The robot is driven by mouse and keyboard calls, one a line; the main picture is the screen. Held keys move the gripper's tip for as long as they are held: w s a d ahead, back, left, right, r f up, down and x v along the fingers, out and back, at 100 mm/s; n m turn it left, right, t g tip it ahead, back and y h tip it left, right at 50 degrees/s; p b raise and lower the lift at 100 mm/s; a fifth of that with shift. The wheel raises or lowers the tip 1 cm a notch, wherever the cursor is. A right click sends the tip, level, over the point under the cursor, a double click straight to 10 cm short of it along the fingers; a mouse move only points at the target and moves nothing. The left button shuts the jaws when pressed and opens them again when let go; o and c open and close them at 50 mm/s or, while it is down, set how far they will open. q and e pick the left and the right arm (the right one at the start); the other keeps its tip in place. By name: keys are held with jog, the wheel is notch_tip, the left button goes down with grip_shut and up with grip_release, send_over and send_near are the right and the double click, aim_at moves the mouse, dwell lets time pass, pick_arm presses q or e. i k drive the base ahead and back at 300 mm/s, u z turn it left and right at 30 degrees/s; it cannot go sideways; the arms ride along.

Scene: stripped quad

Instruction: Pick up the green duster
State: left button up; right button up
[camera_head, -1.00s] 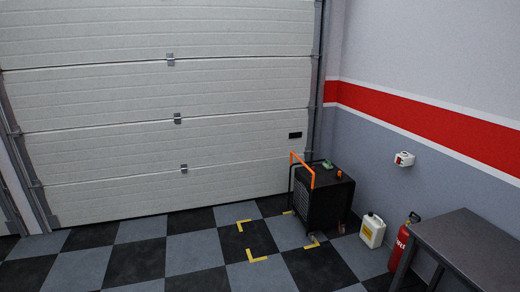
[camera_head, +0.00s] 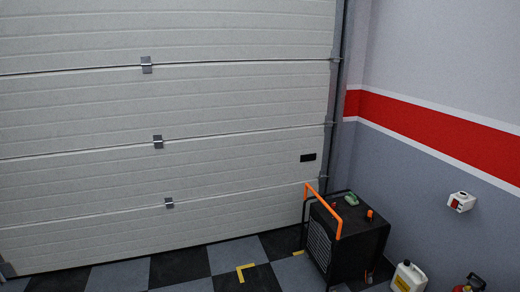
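A small green object (camera_head: 351,198), which looks like the green duster, lies on top of a black box-shaped machine (camera_head: 362,232) with a grille on its side. An orange handle bar (camera_head: 322,205) rises at the machine's left side, and the green object lies to the right of it. A small orange item (camera_head: 370,214) is on the machine's top nearer to me. Neither of my grippers shows in the view.
A white jug (camera_head: 408,277) and the top of a red extinguisher (camera_head: 471,285) stand on the floor right of the machine. A closed garage door (camera_head: 160,110) fills the back. The checkered floor (camera_head: 180,263) left of the machine is clear, with yellow corner marks (camera_head: 244,271).

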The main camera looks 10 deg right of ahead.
aim_at(352, 199)
jog(key=z, duration=0.15)
jog(key=i, duration=2)
jog(key=z, duration=0.5)
jog(key=i, duration=2.25)
jog(key=z, duration=0.3)
